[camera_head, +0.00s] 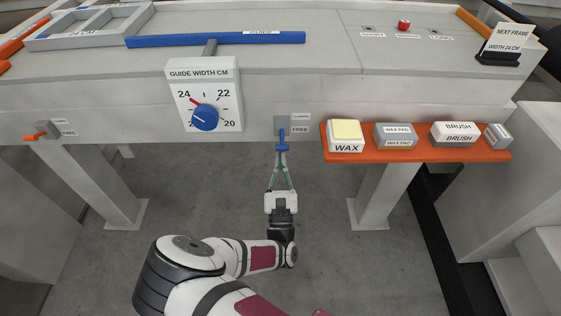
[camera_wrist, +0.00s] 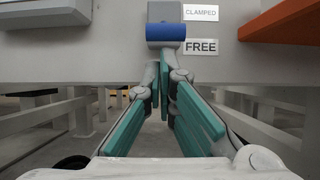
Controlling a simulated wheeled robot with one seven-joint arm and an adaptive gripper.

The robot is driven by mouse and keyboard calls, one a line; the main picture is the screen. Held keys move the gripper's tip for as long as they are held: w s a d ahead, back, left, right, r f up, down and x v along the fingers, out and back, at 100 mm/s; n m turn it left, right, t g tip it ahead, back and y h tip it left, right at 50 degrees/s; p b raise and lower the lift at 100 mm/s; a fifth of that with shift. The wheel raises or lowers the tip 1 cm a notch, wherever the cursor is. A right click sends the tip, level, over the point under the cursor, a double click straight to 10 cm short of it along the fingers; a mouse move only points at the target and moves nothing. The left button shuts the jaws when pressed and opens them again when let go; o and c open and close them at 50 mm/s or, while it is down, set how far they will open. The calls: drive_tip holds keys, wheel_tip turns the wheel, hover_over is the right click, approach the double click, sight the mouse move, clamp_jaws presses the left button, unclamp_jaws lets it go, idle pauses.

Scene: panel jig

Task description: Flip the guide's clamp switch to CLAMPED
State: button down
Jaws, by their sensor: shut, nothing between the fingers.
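The guide's clamp switch (camera_head: 282,133) is a blue lever on a small grey plate on the bench's front face. It points down and outward, toward the FREE label (camera_wrist: 201,47); the CLAMPED label (camera_wrist: 200,13) sits above. In the wrist view its blue crossbar (camera_wrist: 166,32) is just beyond my fingertips. My gripper (camera_head: 281,154) is shut and empty, with its tips right below the crossbar; I cannot tell whether they touch it. The blue guide bar (camera_head: 270,38) lies across the bench top.
A guide width dial (camera_head: 205,117) with a red pointer near 24 hangs left of the switch. An orange shelf (camera_head: 414,157) with wax, wax pads and brushes juts out to the right. An orange lever (camera_head: 41,133) is at far left. Floor below is open between the bench legs.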

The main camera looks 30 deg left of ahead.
drive_tip(key=shift+s+d+r+g+p, duration=0.2)
drive_tip(key=shift+s+r+g+p, duration=0.45)
drive_tip(key=shift+p, duration=1.5)
